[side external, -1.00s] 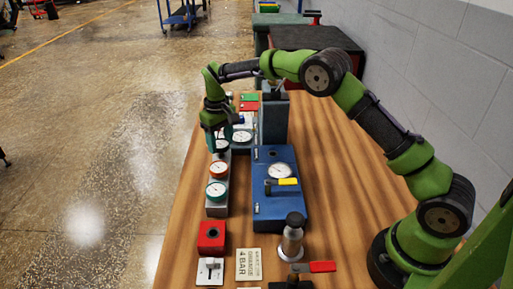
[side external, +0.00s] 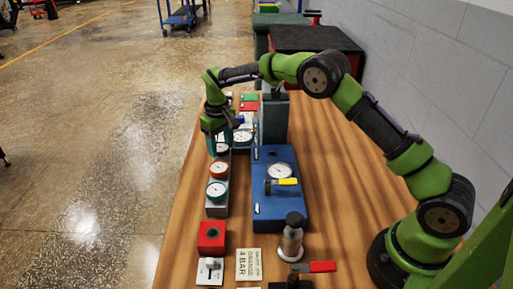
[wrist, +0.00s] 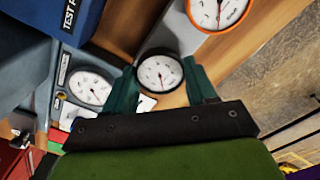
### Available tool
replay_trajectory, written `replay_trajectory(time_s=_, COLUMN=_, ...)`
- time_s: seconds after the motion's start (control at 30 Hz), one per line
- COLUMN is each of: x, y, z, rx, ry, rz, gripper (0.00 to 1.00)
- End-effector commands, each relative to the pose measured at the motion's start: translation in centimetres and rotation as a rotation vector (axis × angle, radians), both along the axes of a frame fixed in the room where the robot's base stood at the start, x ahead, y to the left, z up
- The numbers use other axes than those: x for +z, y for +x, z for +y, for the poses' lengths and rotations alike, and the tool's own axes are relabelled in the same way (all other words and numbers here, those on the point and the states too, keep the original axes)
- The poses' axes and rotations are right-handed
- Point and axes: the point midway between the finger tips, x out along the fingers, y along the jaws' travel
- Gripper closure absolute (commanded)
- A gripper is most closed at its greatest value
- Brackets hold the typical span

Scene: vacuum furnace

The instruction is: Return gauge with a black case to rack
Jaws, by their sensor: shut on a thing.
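The black-cased gauge (wrist: 160,74) has a white dial and sits between my gripper's teal fingers in the wrist view. My gripper (side external: 218,135) is shut on it. In the side external view the gauge (side external: 222,149) is partly hidden by the fingers, at the far end of the grey rack (side external: 216,210). I cannot tell whether its lower end is seated in the rack. The rack also bears an orange-rimmed gauge (side external: 218,168) and a teal-rimmed gauge (side external: 216,191) nearer the camera.
A blue test unit (side external: 285,205) with a dial and yellow-handled valve stands right of the rack. Another dial (side external: 243,136) is on a grey unit just beyond. A red box (side external: 211,236), a sign (side external: 249,264) and a metal cylinder (side external: 291,240) stand nearer the camera.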

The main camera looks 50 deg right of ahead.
Motion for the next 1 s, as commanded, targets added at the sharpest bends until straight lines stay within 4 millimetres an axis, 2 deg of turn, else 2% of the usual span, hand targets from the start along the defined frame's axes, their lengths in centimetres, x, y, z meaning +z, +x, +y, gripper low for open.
replay_trajectory(time_s=0.6, x=-0.39, y=0.03, z=0.00, rx=0.000, ry=0.000, rz=-0.001, gripper=0.77)
replay_trajectory(time_s=0.63, x=-0.37, y=0.03, z=0.00, rx=0.000, ry=0.000, rz=-0.001, gripper=0.39)
replay_trajectory(time_s=0.7, x=-0.37, y=0.03, z=0.00, rx=0.000, ry=0.000, rz=-0.001, gripper=0.29)
replay_trajectory(time_s=0.8, x=-0.37, y=0.02, z=0.00, rx=0.000, ry=0.000, rz=-0.001, gripper=0.14)
replay_trajectory(time_s=1.0, x=-0.38, y=0.02, z=0.00, rx=0.000, ry=0.000, rz=-0.001, gripper=0.14)
